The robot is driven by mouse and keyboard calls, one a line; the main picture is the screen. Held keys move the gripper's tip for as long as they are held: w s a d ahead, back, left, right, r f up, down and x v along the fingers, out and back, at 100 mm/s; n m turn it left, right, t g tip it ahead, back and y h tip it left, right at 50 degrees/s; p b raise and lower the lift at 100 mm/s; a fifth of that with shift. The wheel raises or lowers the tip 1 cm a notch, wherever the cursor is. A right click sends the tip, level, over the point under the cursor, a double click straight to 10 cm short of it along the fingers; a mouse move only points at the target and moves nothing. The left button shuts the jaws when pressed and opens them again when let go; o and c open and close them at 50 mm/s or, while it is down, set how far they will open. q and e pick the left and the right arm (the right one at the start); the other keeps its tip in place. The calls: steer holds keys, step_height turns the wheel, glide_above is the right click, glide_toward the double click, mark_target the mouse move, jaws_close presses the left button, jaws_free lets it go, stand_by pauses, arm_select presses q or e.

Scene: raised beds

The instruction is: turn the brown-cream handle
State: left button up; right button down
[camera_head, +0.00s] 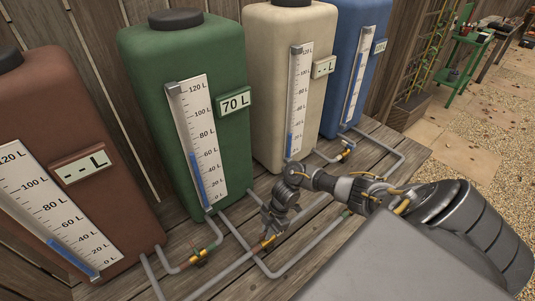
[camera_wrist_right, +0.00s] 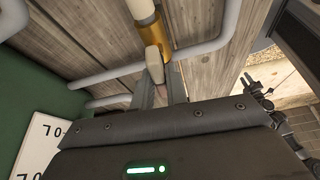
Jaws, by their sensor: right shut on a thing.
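My right gripper (camera_head: 267,236) reaches down to a brass valve on the grey pipes in front of the green tank. In the right wrist view its fingers (camera_wrist_right: 160,92) are shut on a pale handle (camera_wrist_right: 153,62), the brown-cream handle as far as I can tell. The handle sticks out from the brass valve body (camera_wrist_right: 157,38). A cream band (camera_wrist_right: 140,8) is on the pipe beyond the valve; no brown band is clear. The brown tank (camera_head: 70,130) and cream tank (camera_head: 278,90) show blue gauge columns.
The green tank (camera_head: 150,110) reads 70 L; the blue tank (camera_head: 345,55) stands at the right. Other valves sit at the pipes left of my gripper (camera_head: 200,258) and near the blue tank (camera_head: 347,152). Grey pipes (camera_head: 300,262) run low over the planks around my gripper.

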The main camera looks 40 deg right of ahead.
steer(key=shift+d, duration=0.1)
stand_by(0.4)
steer(key=c, duration=1.4)
jaws_free()
steer(key=shift+c, duration=0.2)
steer(key=v, duration=1)
steer(key=shift+d+r, duration=0.2)
steer(key=shift+r, duration=0.15)
